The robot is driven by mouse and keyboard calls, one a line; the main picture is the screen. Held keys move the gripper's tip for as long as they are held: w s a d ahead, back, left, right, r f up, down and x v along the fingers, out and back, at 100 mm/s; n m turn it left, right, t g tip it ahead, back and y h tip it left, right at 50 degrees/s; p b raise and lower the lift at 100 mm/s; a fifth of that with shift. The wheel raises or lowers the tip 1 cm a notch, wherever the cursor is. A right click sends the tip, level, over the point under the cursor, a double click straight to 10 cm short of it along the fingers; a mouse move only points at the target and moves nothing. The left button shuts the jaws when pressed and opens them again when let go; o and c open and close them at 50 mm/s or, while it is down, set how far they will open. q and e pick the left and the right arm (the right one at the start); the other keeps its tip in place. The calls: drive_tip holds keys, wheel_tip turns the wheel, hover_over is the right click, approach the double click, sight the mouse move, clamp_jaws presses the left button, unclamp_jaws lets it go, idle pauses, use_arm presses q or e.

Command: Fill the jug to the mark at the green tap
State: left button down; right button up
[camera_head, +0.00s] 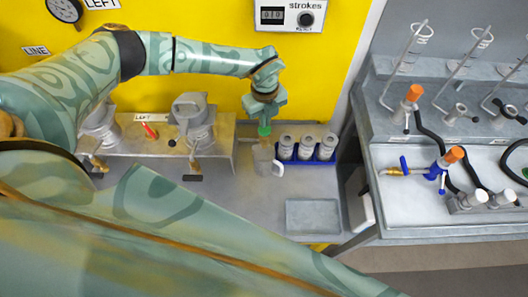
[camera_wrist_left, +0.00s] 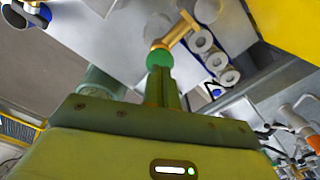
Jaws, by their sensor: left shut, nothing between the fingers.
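My left gripper (camera_head: 264,112) reaches down from above at the yellow wall, over the green tap. The tap's green knob (camera_head: 264,130) shows just below the fingers. In the left wrist view the shut fingers (camera_wrist_left: 160,92) point at the green knob (camera_wrist_left: 159,60), touching or nearly so; a brass tap body (camera_wrist_left: 176,30) lies beyond it. Nothing is between the fingers. A grey jug (camera_head: 262,160) with a pale handle stands upright below the tap on the grey bench. Its water level and mark cannot be made out. My right gripper is not in view.
A blue rack (camera_head: 326,158) of grey canisters stands right of the jug. An empty grey tray (camera_head: 313,216) lies in front. Grey vessels with taps (camera_head: 192,118) stand left. A separate bench (camera_head: 400,215) with hoses and orange-handled valves is at right.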

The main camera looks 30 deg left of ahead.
use_arm(q)
drive_tip(key=shift+f, duration=0.15)
drive_tip(key=shift+f+b, duration=0.95)
drive_tip(key=shift+f, duration=0.3)
drive_tip(key=shift+s, duration=0.1)
idle(6.5)
